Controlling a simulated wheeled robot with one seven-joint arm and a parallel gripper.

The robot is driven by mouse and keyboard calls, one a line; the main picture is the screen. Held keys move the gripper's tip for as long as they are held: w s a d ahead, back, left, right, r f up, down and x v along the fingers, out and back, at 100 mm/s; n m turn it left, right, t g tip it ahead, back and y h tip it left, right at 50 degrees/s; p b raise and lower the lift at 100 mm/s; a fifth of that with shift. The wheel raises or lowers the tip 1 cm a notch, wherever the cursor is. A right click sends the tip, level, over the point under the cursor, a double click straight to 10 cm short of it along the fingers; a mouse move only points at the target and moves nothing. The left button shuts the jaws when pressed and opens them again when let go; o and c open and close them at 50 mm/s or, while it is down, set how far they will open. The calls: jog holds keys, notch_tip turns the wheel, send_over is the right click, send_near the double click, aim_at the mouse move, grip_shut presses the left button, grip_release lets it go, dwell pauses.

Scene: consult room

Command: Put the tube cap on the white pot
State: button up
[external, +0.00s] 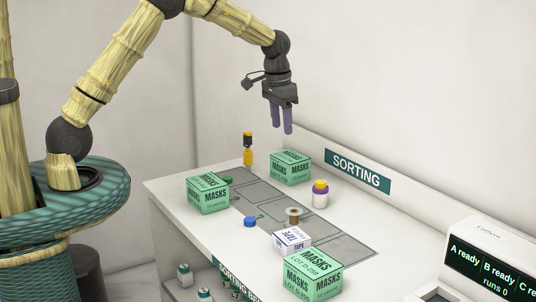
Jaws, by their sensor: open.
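A small blue cap (250,222), which looks like the tube cap, lies on the bench top left of centre. A small white pot (320,200) with a purple band and a yellow top stands toward the back of the bench; I take it for the white pot. My gripper (282,131) points down, open and empty, high above the back of the bench. It is well apart from both the cap and the pot.
Mask boxes stand at the left (208,194), back (290,167) and front (312,275). A tape box (292,240) and a brown spool (293,215) lie mid-bench. An amber bottle (248,155) stands at the back left. A display unit (490,260) is at right.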

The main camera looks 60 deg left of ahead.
jog(key=s+a, duration=0.3)
jog(key=s, duration=1)
jog(key=s+a+n+t, duration=0.1)
jog(key=s+a, duration=0.2)
jog(key=s, duration=1)
jog(key=shift+s+a+f+t, duration=0.2)
jog(key=shift+a+f+t, duration=0.15)
jog(key=shift+f, duration=0.1)
